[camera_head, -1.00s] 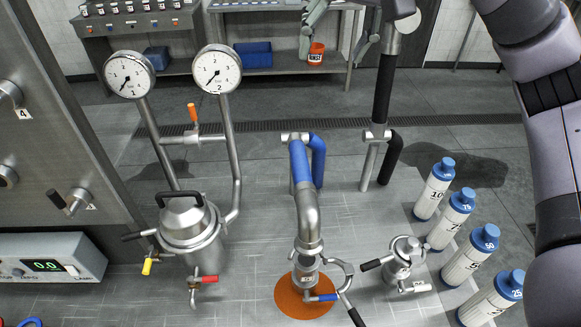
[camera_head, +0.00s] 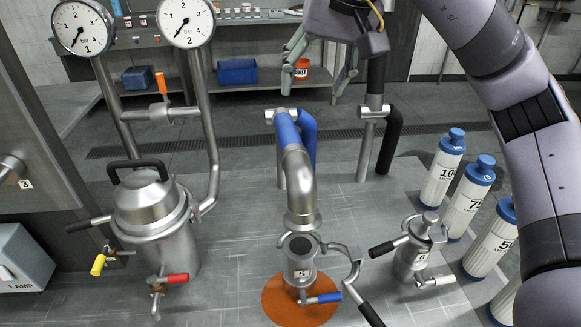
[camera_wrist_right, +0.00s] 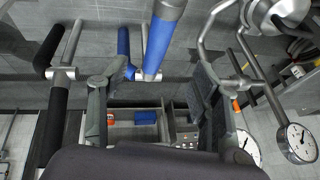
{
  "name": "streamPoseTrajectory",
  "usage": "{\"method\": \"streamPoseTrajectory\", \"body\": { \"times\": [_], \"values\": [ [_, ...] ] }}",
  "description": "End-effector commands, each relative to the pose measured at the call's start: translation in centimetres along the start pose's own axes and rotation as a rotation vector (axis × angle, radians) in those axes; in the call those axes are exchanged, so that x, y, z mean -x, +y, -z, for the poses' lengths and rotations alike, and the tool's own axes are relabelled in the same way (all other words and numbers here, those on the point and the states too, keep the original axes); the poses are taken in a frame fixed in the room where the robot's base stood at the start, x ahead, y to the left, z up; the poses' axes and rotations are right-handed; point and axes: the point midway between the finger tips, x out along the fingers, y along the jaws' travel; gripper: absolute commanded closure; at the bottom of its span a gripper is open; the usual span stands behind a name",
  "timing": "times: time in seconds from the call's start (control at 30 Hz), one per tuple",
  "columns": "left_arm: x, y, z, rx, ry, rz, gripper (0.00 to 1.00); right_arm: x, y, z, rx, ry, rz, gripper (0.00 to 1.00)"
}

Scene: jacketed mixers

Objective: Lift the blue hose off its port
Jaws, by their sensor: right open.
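The blue hose (camera_head: 288,131) rises from the floor, bends over and ends in a steel elbow (camera_head: 301,188). The elbow's lower end is over the port marked 5 (camera_head: 300,266). The port's dark top shows below the elbow end, with a small gap seeming to lie between them. An open clamp (camera_head: 350,270) hangs at the port's right side. My right gripper (camera_head: 314,82) is open and empty, reaching in from the top right. In the right wrist view the blue hose (camera_wrist_right: 157,45) shows between the spread fingers (camera_wrist_right: 155,78), not held. My left gripper is not in view.
A lidded steel vessel (camera_head: 150,208) with two gauges stands left. A capped port with a clamp (camera_head: 412,250) stands right of port 5. A black hose (camera_head: 389,140) stands behind it. An orange disc (camera_head: 290,307) lies under port 5.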

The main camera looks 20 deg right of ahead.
Motion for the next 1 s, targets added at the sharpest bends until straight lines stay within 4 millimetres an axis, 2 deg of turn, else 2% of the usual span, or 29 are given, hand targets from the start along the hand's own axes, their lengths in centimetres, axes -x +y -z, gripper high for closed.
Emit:
{"method": "streamPoseTrajectory", "body": {
  "times": [0.03,0.27,0.8,1.0],
  "values": [
    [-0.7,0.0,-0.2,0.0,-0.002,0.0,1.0,-0.7,0.1,-0.3,0.0,0.001,0.001,0.42],
    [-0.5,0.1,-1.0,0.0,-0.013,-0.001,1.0,-2.5,0.2,-0.3,0.0,-0.002,-0.002,0.42],
    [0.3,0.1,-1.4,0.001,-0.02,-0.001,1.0,-13.9,0.1,-0.3,0.0,-0.003,-0.003,0.42],
    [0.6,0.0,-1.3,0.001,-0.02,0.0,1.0,-16.8,0.1,-0.3,0.0,-0.001,-0.002,0.42]
  ]
}}
